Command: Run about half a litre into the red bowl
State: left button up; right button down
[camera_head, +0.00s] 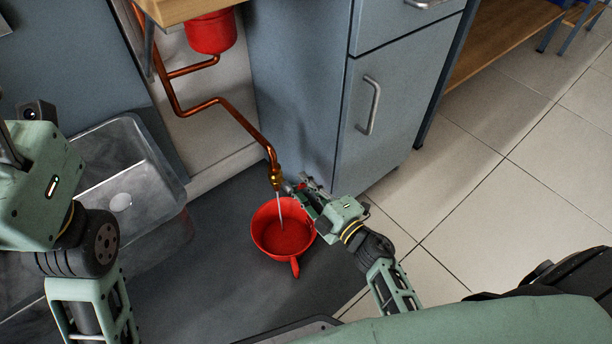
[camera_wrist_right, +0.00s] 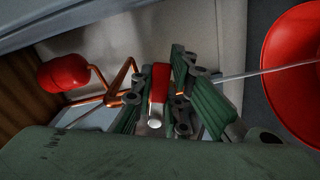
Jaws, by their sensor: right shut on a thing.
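The red bowl (camera_head: 283,236) stands upright on the dark floor mat below the brass tap (camera_head: 276,177), its handle toward me. A thin stream (camera_head: 281,208) runs from the tap into the bowl; I cannot read the level inside. My right gripper (camera_head: 304,189) is at the tap. In the right wrist view its fingers (camera_wrist_right: 165,95) are shut on a red tap handle (camera_wrist_right: 158,84). The bowl's edge (camera_wrist_right: 292,75) shows there at the right, with the stream reaching it. My left gripper (camera_head: 38,185) is at the left edge, its fingers mostly out of frame.
A copper pipe (camera_head: 232,103) leads down to the tap from a red vessel (camera_head: 211,33) under a wooden top. A grey metal basin (camera_head: 125,180) lies left of the bowl. A blue-grey cabinet (camera_head: 400,110) stands close behind the right gripper. Tiled floor (camera_head: 520,200) is open to the right.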

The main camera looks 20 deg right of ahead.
jog(key=shift+s+a+f+m+p, duration=0.15)
jog(key=shift+f+m+p, duration=0.15)
jog(key=shift+m, duration=0.25)
jog(key=shift+a+f+m+p, duration=0.1)
jog(key=shift+f+m+p, duration=0.1)
jog(key=shift+m+p, duration=0.25)
jog(key=c, duration=1.7)
grip_release()
jog(key=v, duration=1.2)
dwell(3.7)
